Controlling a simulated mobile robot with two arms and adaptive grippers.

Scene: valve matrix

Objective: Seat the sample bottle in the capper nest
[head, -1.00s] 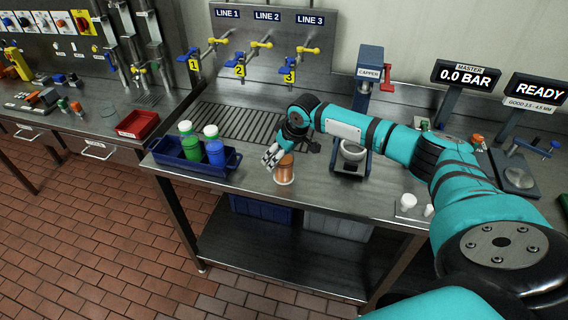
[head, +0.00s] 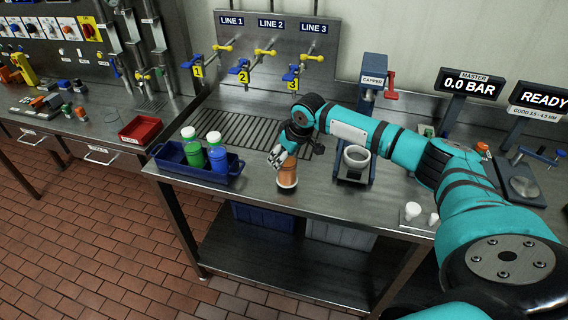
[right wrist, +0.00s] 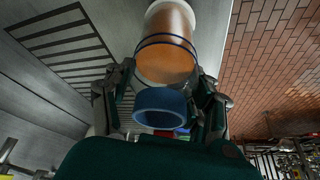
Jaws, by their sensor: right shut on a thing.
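The sample bottle, amber-orange with a pale base band (head: 288,173), is upright or nearly so at the table's front, right of the blue tray. My right gripper (head: 277,156) is shut on its upper part. In the right wrist view the fingers (right wrist: 165,98) are either side of the bottle's upper end, with a blue ring near the camera and the orange body (right wrist: 166,55) beyond. I cannot tell whether its base touches the table. The capper (head: 373,80) stands to the right, its cup-shaped nest (head: 356,156) looking empty, partly behind my arm. My left gripper is out of view.
A blue tray (head: 234,176) holds green-filled and blue-filled bottles with white caps. Valves with yellow handles are on the back panel (head: 272,50). White caps (head: 412,210) lie at front right. Bare tabletop (head: 322,188) lies between the bottle and the capper.

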